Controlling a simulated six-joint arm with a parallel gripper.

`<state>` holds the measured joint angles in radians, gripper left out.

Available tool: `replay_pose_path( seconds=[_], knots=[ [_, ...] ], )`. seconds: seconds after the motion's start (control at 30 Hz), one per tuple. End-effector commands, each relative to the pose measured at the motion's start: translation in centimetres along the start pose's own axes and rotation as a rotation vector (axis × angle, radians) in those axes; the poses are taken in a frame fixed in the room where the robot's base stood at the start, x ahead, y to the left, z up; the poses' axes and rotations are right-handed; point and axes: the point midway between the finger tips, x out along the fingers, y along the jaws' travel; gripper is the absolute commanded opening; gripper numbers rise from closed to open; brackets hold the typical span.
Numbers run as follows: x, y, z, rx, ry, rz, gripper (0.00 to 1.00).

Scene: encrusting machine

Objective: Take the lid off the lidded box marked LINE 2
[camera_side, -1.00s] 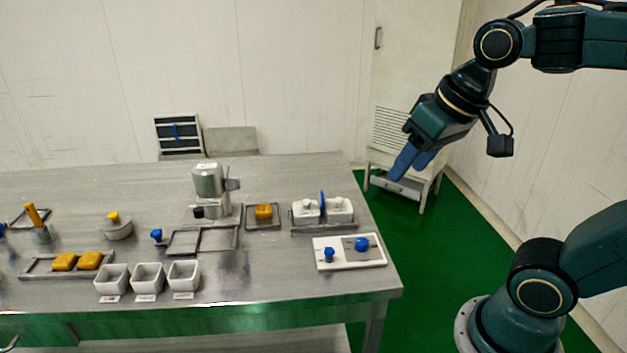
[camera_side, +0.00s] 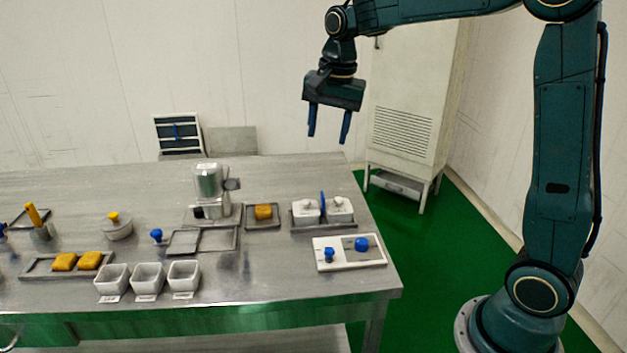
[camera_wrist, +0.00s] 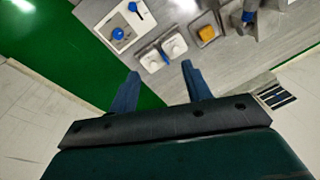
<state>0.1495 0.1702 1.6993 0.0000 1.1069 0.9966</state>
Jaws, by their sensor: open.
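Two white lidded boxes with knobs stand side by side in a tray at the table's right: the left one (camera_side: 306,212) and the right one (camera_side: 340,210). A blue upright piece (camera_side: 322,202) shows between them. I cannot read any LINE 2 marking, so I cannot tell which box carries it. In the wrist view, the left box (camera_wrist: 174,46) and the right box (camera_wrist: 152,61) lie beyond the fingertips. Both lids appear to be on. My gripper (camera_side: 328,135) is open and empty, pointing down, high above and behind the boxes.
A white panel with two blue knobs (camera_side: 375,260) lies in front of the boxes. A tray with a yellow block (camera_side: 263,212) and a metal machine (camera_side: 209,190) stand to their left. Three white cups (camera_side: 147,279) stand at the front. A cabinet (camera_side: 410,110) stands behind.

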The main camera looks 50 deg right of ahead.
Motion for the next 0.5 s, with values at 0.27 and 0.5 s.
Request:
replay_pose_path(
  seconds=[0.27, 0.5],
  knots=[
    [4.7, -3.1, -4.1, 0.255, -0.030, 0.070, 0.49],
    [9.1, -4.9, -7.0, 0.460, -0.043, 0.127, 0.49]
  ],
)
